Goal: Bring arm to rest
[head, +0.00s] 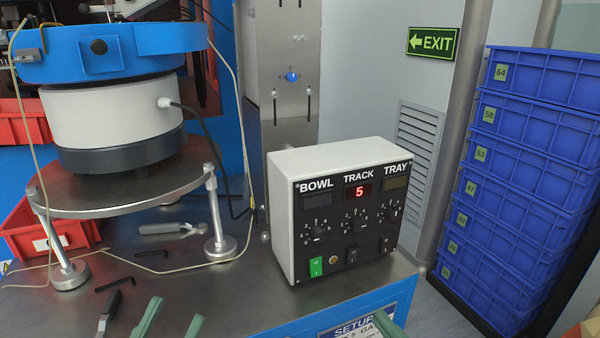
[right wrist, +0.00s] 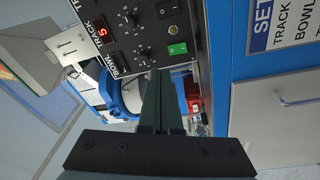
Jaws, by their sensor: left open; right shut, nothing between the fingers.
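My left gripper (head: 177,308) shows at the bottom left of the head view as two green fingers standing apart, with nothing between them. My right gripper (head: 384,318) shows as a green tip at the bottom edge, in front of the control box (head: 278,215). In the right wrist view the right gripper's dark green fingers (right wrist: 160,82) are together and empty, pointing toward the box. The box's TRACK display (head: 358,191) reads a red 5. Its green switch (head: 316,267) is under BOWL. Both arms are mostly out of view.
A blue-rimmed bowl feeder (head: 110,108) stands on a round metal stand at the left. A grey-handled tool (head: 109,314), hex keys (head: 114,285) and a wrench (head: 168,229) lie on the metal table. Stacked blue crates (head: 530,135) stand at the right, beyond the table.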

